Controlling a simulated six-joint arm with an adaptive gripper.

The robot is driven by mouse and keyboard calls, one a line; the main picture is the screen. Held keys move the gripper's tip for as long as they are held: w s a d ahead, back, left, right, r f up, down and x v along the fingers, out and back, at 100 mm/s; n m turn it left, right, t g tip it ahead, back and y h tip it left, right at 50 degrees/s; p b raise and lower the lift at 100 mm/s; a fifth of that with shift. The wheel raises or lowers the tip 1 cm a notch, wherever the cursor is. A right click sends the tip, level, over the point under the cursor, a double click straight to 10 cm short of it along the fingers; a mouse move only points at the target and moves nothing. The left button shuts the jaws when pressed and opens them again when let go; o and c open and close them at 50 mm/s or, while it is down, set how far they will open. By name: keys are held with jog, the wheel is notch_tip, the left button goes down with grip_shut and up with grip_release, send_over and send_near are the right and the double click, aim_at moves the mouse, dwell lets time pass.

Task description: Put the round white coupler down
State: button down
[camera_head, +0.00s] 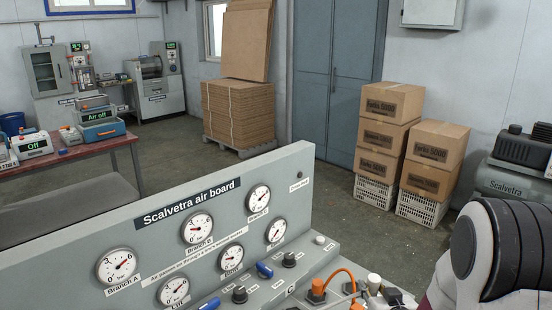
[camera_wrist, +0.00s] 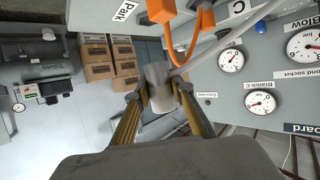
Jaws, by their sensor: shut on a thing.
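The round white coupler (camera_wrist: 157,76) is between the two fingertips of my gripper (camera_wrist: 160,95) in the wrist view. The fingers are shut on its sides, and its pale body stands out past the tips. A pale hose (camera_wrist: 205,52) shows beside the coupler. In the wrist view I cannot tell whether the coupler touches the panel. In the head view a small white part (camera_head: 374,280), likely the coupler, shows at the lower right. My gripper's fingers are hard to make out there.
An orange coupler (camera_wrist: 160,10) with an orange hose (camera_wrist: 198,28) is close beyond the white one; it also shows in the head view (camera_head: 317,290). A "Park" label (camera_wrist: 122,13) is near it. The gauge board (camera_head: 225,215) rises behind the sloped panel with its knobs.

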jog(key=w+a+r, duration=0.1)
jog(key=a+r, duration=0.6)
jog(key=shift+w+a+r, duration=0.2)
jog(key=shift+w+a, duration=0.1)
jog(key=shift+a, duration=0.1)
jog(key=w+a+f+n+y, duration=0.2)
jog(key=a+f, duration=0.6)
jog(key=a, duration=0.4)
jog(key=shift+w+f+y, duration=0.25)
jog(key=shift+f+y, duration=0.1)
jog(key=shift+y, duration=0.15)
jog(key=shift+f+g, duration=0.15)
jog(key=shift+g, duration=0.15)
jog(key=shift+d+f, duration=0.1)
jog(key=shift+f, duration=2.65)
